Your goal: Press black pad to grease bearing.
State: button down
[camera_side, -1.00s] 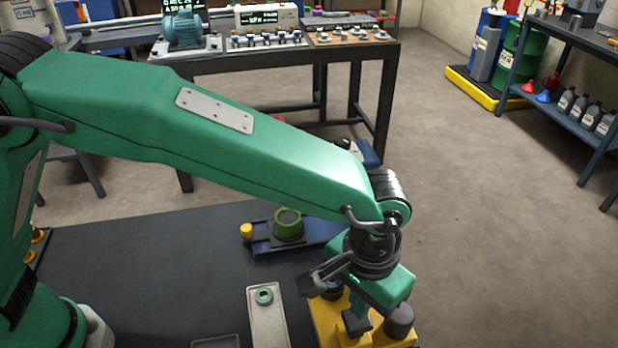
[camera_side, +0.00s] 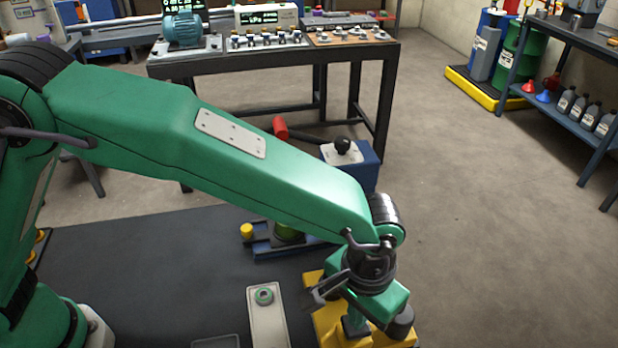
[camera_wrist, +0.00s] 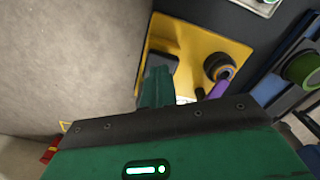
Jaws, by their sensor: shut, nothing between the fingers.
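The black pad (camera_wrist: 163,64) is a dark, rounded block on the yellow base (camera_wrist: 191,33) in the wrist view. The base also shows in the side view (camera_side: 317,288), partly hidden by my gripper. My gripper (camera_wrist: 159,78) is shut and empty, its green fingers overlapping the near edge of the pad in the wrist view. I cannot tell whether they touch it. In the side view my gripper (camera_side: 355,326) points down over the base.
A purple part (camera_wrist: 218,89) sits close to the ringed post. A pale tray with a green ring (camera_side: 264,297) lies left of the base. A blue fixture with a yellow knob (camera_side: 246,231) stands behind. A blue box with a black knob (camera_side: 343,146) is farther back.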

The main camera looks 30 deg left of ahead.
dwell(0.4)
jog(key=shift+r, duration=1.75)
jog(key=shift+f, duration=0.2)
jog(key=shift+f, duration=1.65)
jog(key=shift+r, duration=1.85)
notch_tip(320, 180, up, 6)
